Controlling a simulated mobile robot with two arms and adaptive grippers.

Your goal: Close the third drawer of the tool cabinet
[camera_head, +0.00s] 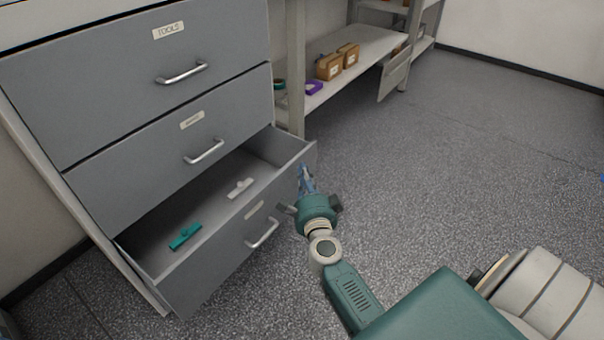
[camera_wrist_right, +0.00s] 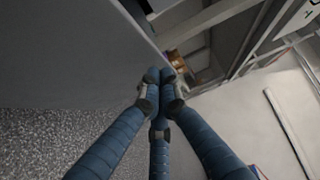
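The grey tool cabinet (camera_head: 95,85) stands at the left in the head view, labelled TOOLS on its top drawer. Its third drawer (camera_head: 215,262) is pulled well out, with a silver bar handle (camera_head: 263,233) on its front. A teal tool (camera_head: 185,236) and a pale tool (camera_head: 240,187) lie inside it. My right gripper (camera_head: 304,172) is just to the right of the drawer front's far end. In the right wrist view its blue fingers (camera_wrist_right: 160,78) come together at the tips with nothing seen between them. Whether they touch the drawer is unclear. My left gripper is not in view.
The two upper drawers are shut, with handles (camera_head: 181,73) and (camera_head: 204,151). A shelf unit (camera_head: 372,48) with brown boxes (camera_head: 329,67) and a purple item (camera_head: 313,88) stands behind the cabinet. The speckled grey floor (camera_head: 480,165) to the right is clear.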

